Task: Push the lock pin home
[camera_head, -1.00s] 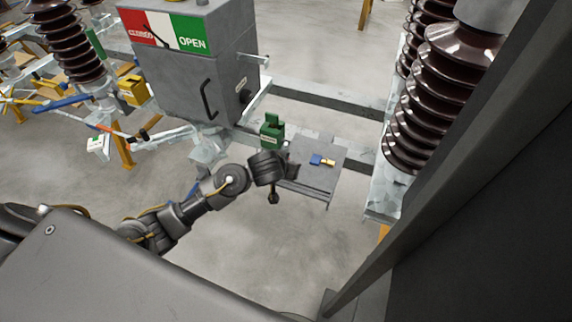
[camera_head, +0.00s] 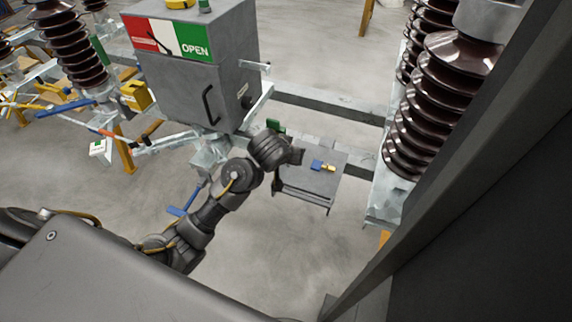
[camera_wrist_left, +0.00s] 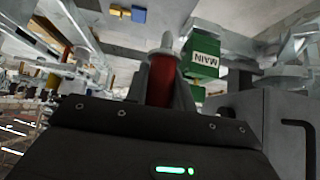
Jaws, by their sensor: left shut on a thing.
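My left gripper (camera_head: 292,157) is over the near-left part of the small grey shelf, close to the green block. It is shut on a red cylindrical piece with a pale tip (camera_wrist_left: 162,80), which looks like the lock pin. In the wrist view the tip points away from the gripper, left of the green block labelled MAIN (camera_wrist_left: 203,60), apparently apart from it in the picture. In the head view the green block (camera_head: 276,126) is mostly hidden behind my gripper, and the held piece cannot be made out. My right gripper is not in view.
The grey shelf (camera_head: 325,182) carries a blue piece (camera_head: 316,165) and a yellow piece (camera_head: 329,168). A grey cabinet (camera_head: 180,95) with a CLOSED/OPEN plate and black handle stands behind left. Brown ribbed insulators (camera_head: 420,120) stand at the right.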

